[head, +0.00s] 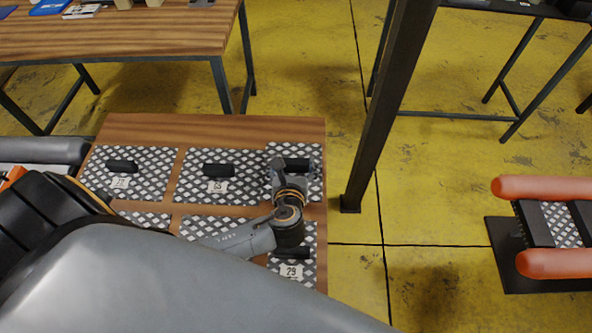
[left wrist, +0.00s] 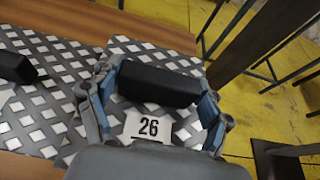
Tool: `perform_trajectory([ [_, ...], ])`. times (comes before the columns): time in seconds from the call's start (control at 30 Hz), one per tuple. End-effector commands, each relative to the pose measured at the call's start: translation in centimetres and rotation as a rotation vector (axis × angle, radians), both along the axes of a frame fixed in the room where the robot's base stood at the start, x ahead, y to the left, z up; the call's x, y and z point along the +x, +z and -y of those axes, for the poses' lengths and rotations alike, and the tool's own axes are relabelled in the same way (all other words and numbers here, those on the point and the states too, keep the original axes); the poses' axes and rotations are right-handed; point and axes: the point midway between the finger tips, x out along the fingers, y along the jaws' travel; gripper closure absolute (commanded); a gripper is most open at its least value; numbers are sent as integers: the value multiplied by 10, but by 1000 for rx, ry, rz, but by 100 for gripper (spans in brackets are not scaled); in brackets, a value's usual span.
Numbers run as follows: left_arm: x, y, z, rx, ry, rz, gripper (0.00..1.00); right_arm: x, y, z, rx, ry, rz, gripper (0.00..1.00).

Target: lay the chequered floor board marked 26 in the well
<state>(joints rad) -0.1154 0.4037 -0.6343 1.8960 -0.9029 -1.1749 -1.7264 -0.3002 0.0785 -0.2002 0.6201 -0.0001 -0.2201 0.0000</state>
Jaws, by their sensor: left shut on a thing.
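The chequered floor board marked 26 (head: 312,188) is at the right end of the far row on a wooden table (head: 200,128). Its black handle bar and white 26 label (left wrist: 148,127) show in the left wrist view. My left gripper (head: 291,167) is shut on the handle, with one finger at each end (left wrist: 157,92). I cannot tell whether the board is lifted off the table. An inflatable boat with orange tubes (head: 545,187) stands at the right, cut by the frame. Between its tubes are dark slabs and a chequered piece (head: 562,225). My right gripper is not in view.
A dark upright post (head: 383,110) stands between the table and the boat. Yellow floor (head: 440,200) is open beyond it.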

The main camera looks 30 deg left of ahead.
Motion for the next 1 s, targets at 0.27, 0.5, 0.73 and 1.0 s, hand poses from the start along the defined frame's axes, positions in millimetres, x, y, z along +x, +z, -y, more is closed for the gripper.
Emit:
perform_trajectory([
  [0.27,8,-30,6,2,0,-2,64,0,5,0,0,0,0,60],
  [0.5,8,-37,6,-1,-1,2,64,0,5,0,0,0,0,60],
  [0.73,8,-41,6,0,-1,0,64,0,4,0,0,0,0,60],
  [1.0,8,-42,6,-1,-1,-2,0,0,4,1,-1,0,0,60],
])
